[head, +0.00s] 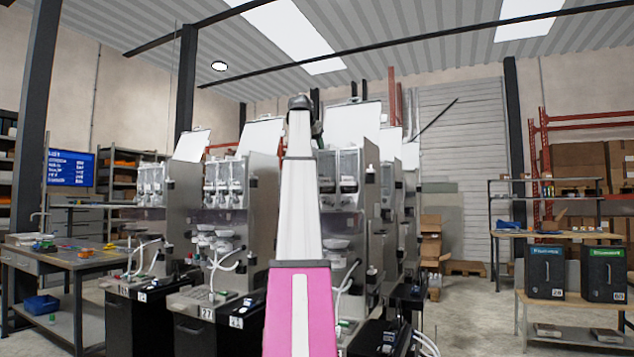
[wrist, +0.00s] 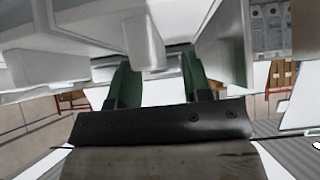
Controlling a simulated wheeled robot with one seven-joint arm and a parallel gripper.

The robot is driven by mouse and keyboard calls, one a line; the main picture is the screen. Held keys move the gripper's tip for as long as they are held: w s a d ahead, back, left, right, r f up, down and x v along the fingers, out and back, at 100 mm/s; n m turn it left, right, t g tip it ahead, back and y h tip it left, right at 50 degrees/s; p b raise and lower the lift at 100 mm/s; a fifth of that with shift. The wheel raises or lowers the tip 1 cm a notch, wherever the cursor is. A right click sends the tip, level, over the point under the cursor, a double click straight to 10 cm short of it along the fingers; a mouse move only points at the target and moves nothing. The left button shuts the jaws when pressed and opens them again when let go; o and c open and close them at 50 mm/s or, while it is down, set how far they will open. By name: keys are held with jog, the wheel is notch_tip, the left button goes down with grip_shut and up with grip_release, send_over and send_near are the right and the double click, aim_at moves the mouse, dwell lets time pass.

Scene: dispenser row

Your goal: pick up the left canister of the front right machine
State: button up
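The front right machine (head: 341,224) stands just right of my raised arm in the head view, which covers part of it. Its clear canisters (head: 348,168) sit side by side high on its front; the left one (head: 327,168) is close to the arm's edge. My gripper (wrist: 158,70) shows in the wrist view with two green fingers apart and a gap between them. Pale grey machine or canister parts (wrist: 143,40) fill the view just beyond the fingertips. I cannot tell which canister these belong to, or whether a finger touches them.
Other dispenser machines (head: 228,190) stand close by on the left and behind. A workbench (head: 88,258) stands at far left. At right, a low bench (head: 560,300) carries two black boxes (head: 547,270). The floor (head: 462,315) between is open.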

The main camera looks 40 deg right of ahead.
grip_shut()
dwell(1.3)
